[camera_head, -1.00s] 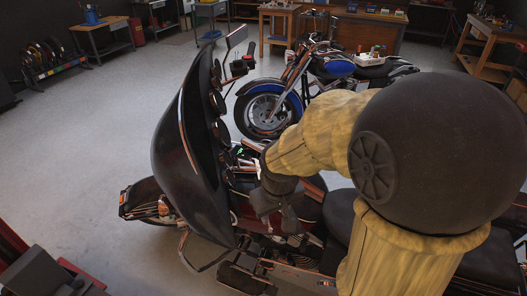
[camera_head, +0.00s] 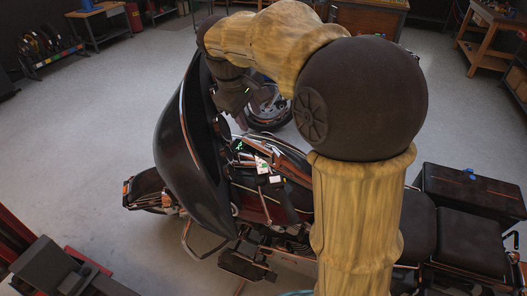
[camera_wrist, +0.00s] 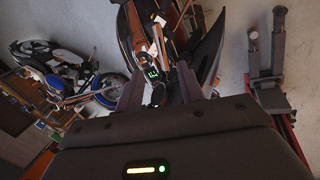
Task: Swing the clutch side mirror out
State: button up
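The near motorcycle, with its dark fairing (camera_head: 183,150), faces left in the head view. My gripper (camera_head: 238,108) is raised at the fairing's upper inner side, above the cockpit and pointing down. In the wrist view its two fingers (camera_wrist: 158,88) stand apart with a gap between them. A small green-lit display (camera_wrist: 152,73) shows in line with that gap; I cannot tell its distance from the fingers. A dark handlebar grip (camera_head: 284,198) is on the near side of the cockpit. I cannot make out the clutch side mirror for certain. My arm hides the far handlebar end.
A second motorcycle with blue parts (camera_wrist: 109,90) stands beyond, partly hidden by my arm in the head view. A red and grey lift part (camera_head: 75,270) is at the lower left. Workbenches (camera_head: 97,20) line the back.

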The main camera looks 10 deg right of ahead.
aim_at(262, 148)
jog(key=p+x, duration=0.2)
jog(key=x, duration=1.5)
jog(key=shift+w+f, duration=0.1)
jog(key=shift+f, duration=0.05)
jog(key=shift+c, duration=0.5)
grip_shut()
